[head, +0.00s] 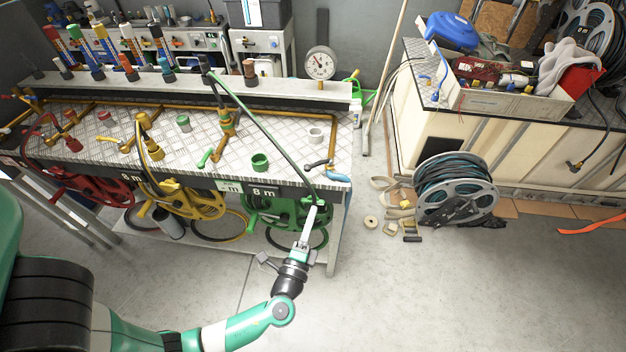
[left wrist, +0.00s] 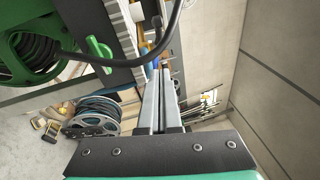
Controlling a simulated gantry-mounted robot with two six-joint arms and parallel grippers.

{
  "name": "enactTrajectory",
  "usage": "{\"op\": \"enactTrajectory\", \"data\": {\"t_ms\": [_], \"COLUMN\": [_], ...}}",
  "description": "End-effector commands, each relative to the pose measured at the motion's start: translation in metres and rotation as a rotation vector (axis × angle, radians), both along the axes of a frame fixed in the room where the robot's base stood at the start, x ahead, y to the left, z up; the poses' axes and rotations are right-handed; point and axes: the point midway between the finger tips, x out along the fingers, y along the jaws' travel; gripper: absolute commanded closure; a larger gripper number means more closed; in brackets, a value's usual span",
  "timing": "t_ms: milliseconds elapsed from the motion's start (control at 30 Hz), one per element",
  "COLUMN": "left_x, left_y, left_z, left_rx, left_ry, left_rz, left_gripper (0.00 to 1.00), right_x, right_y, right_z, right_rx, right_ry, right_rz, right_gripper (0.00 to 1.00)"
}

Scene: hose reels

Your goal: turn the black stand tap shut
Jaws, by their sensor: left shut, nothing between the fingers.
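A dark lever tap (head: 318,164), which looks like the black stand tap, stands at the right end of the bench, by the bent brass pipe. Whether it is open or shut is too small to tell. My left gripper (head: 313,212) is below and in front of it, beside the bench's front right corner, pointing up toward the bench. Its long grey fingers are together and empty; they also show in the left wrist view (left wrist: 160,75). They appear apart from the tap. My right gripper is not in view.
A green hose (head: 262,130) slants down across the bench to the green reel (head: 285,212). A grey reel (head: 455,190) stands right; the front floor is clear.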

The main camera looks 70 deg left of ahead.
Motion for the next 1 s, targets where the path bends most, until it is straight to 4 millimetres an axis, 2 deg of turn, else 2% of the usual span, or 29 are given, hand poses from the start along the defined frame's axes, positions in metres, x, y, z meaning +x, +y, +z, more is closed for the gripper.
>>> {"op": "enactTrajectory", "data": {"t_ms": [400,600,1000], "left_x": [0.054,0.050,0.049], "left_y": [0.069,0.096,0.102], "left_z": [0.013,0.019,0.020], "left_rx": [0.000,-0.001,-0.002], "left_ry": [-0.003,-0.002,-0.002], "left_rz": [0.005,0.004,0.000], "left_gripper": [1.00,1.00,1.00], "right_x": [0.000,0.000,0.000], "right_y": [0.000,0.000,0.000], "right_z": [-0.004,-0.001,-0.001], "right_rx": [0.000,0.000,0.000], "right_ry": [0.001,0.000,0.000], "right_rz": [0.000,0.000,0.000], "right_gripper": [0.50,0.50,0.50]}}
